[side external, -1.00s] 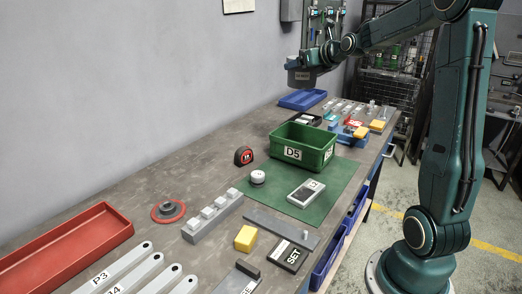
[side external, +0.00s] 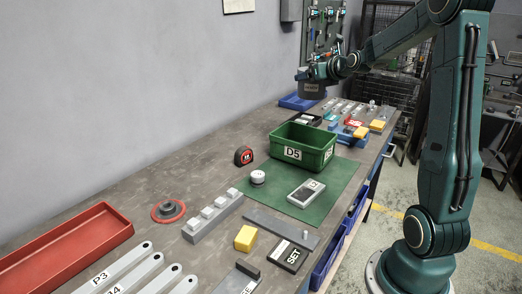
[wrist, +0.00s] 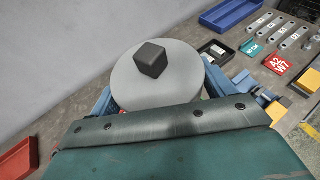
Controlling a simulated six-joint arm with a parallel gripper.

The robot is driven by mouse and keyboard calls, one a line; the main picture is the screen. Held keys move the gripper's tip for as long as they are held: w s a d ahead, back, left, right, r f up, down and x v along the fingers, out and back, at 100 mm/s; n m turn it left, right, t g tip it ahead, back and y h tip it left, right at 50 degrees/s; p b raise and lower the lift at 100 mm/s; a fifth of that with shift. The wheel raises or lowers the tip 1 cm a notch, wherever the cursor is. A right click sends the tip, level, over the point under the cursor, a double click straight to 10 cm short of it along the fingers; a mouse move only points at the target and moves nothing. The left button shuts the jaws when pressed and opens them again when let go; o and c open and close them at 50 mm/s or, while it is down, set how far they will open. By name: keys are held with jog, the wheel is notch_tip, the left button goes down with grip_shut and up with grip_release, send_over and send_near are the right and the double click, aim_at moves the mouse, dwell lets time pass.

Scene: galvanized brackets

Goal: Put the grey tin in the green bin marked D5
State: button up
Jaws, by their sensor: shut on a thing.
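The grey tin (side external: 312,89) is held in my gripper (side external: 311,77), high above the far end of the bench in the side view. In the wrist view the tin's round pale lid (wrist: 184,85) with a dark cube-shaped knob fills the middle, with blue finger parts at both sides of it. My gripper is shut on the tin. The green bin marked D5 (side external: 292,153) stands on a green mat, nearer the camera than the tin and lower. Its visible interior looks empty.
A blue tray (side external: 299,102) lies on the bench below the tin. A white round piece (side external: 257,177), a tape measure (side external: 243,155) and a grey device (side external: 306,193) are near the bin. A red tray (side external: 65,252) lies at the front left.

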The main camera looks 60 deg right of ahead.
notch_tip(320, 180, down, 9)
dwell(0.3)
jog(key=shift+f, duration=0.15)
jog(key=shift+f, duration=2)
jog(key=shift+f, duration=0.6)
jog(key=o, duration=1.1)
jog(key=shift+c, duration=0.2)
jog(key=shift+r, duration=0.1)
